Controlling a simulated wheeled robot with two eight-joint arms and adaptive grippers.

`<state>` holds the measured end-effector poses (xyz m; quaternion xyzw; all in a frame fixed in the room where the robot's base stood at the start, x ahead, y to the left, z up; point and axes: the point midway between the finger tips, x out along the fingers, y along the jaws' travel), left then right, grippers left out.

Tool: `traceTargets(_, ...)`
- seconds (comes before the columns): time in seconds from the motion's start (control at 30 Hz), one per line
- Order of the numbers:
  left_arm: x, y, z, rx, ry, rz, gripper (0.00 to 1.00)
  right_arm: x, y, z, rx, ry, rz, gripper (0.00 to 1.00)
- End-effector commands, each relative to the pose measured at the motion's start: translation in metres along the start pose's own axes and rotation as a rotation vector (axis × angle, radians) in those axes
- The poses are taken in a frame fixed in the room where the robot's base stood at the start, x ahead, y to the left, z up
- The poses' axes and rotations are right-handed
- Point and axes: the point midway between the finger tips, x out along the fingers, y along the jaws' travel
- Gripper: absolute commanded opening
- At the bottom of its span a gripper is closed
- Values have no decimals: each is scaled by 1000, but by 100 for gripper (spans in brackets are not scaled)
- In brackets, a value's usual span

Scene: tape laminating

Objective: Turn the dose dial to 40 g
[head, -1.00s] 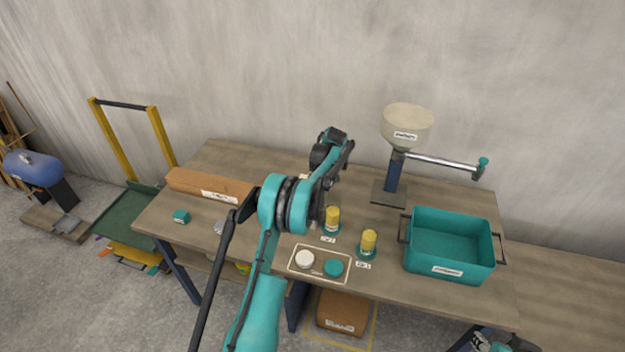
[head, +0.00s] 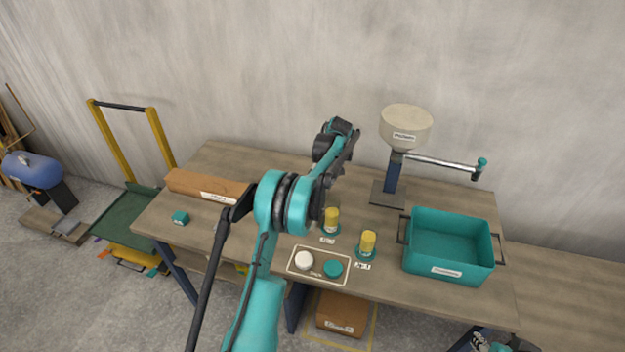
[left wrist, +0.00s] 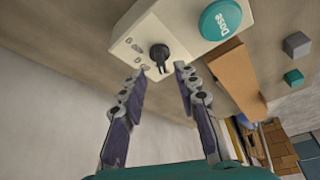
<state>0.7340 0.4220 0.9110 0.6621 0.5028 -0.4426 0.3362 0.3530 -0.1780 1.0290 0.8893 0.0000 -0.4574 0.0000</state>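The black dose dial (left wrist: 158,55) is a small knob on the face of a cream box (left wrist: 145,28) in the left wrist view, with small marks whose numbers I cannot read. A round teal button marked "Dose" (left wrist: 221,19) sits on the box beside it. My left gripper (left wrist: 161,73) is open, its two fingertips apart at either side just short of the dial; I cannot tell whether they touch it. In the head view my left arm hides the dial.
A teal cube (head: 180,218) lies at left.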

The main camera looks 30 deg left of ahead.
Motion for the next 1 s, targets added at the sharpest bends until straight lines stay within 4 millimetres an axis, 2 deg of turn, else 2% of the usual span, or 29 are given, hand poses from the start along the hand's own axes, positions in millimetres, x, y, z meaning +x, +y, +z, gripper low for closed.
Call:
traceTargets(0.03,-13,0,1,2,0,0,31,0,0,0,0,0,0,40)
traceTargets(0.2,-46,0,1,2,0,0,31,0,0,0,0,0,0,40)
traceTargets(0.4,-67,0,0,0,0,0,31,0,0,0,0,0,0,40)
traceTargets(1.0,-72,-1,1,7,0,4,31,0,0,0,0,0,0,40)
